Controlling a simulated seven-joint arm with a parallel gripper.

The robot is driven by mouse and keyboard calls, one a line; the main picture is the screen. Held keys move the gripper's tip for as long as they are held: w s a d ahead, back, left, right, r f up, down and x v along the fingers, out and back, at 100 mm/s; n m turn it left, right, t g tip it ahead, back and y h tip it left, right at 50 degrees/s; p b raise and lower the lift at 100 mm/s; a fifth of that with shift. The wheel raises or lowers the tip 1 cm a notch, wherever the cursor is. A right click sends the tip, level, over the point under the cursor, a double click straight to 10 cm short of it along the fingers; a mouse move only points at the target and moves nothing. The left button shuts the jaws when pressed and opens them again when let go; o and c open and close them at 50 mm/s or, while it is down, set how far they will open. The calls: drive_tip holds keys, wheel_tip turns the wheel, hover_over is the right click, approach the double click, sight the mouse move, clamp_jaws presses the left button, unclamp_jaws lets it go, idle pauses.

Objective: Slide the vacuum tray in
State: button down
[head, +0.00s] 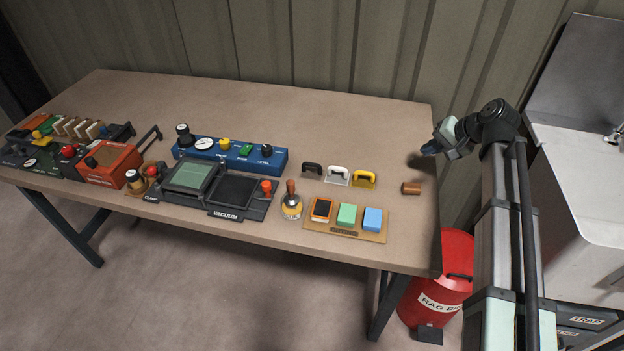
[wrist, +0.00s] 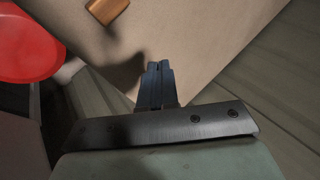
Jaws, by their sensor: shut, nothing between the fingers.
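The vacuum unit (head: 237,213) stands near the front of the bench, with the label "VACUUM" on its front edge. It has a dark flat tray or plate (head: 235,191) on the right and a green-topped plate (head: 188,176) on the left. A red knob (head: 266,187) stands at its right end. I cannot tell from here how far the tray is in or out. My gripper (head: 428,149) is above the bench's far right corner, well right of the vacuum unit and touching nothing. In the wrist view my gripper (wrist: 158,72) is shut and empty over bare bench.
A brown block (head: 411,188) lies near my gripper. Three handles (head: 338,175), a board of coloured blocks (head: 345,231), a wooden-handled tool (head: 291,204) and a blue control box (head: 232,155) surround the vacuum unit. A red rag bin (head: 440,280) stands beside the bench. The back of the bench is clear.

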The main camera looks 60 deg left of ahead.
drive_tip(key=s+a+r+n+g+h, duration=0.1)
drive_tip(key=s+a+n+g, duration=0.2)
drive_tip(key=s, duration=1.1)
drive_tip(key=s+a+r+n+g+h, duration=0.1)
drive_tip(key=s+a+n+g, duration=0.3)
drive_tip(key=s, duration=1)
drive_tip(key=s+a+f, duration=0.1)
drive_tip(key=s+f, duration=0.1)
drive_tip(key=s+a+f+m, duration=0.1)
drive_tip(key=s+a+f, duration=0.1)
drive_tip(key=s+a+f+m+t, duration=0.1)
drive_tip(key=s+a+f, duration=0.1)
drive_tip(key=f, duration=0.1)
drive_tip(key=shift+s+a+r, duration=0.1)
drive_tip(key=shift+s+a, duration=0.55)
drive_tip(key=shift+s, duration=0.15)
drive_tip(key=shift+s+a, duration=0.4)
drive_tip(key=shift+s, duration=0.2)
hover_over(237, 189)
drive_tip(key=shift+w+d, duration=0.25)
drive_tip(key=shift+w, duration=0.05)
drive_tip(key=shift+s+a, duration=0.15)
drive_tip(key=shift+s, duration=0.1)
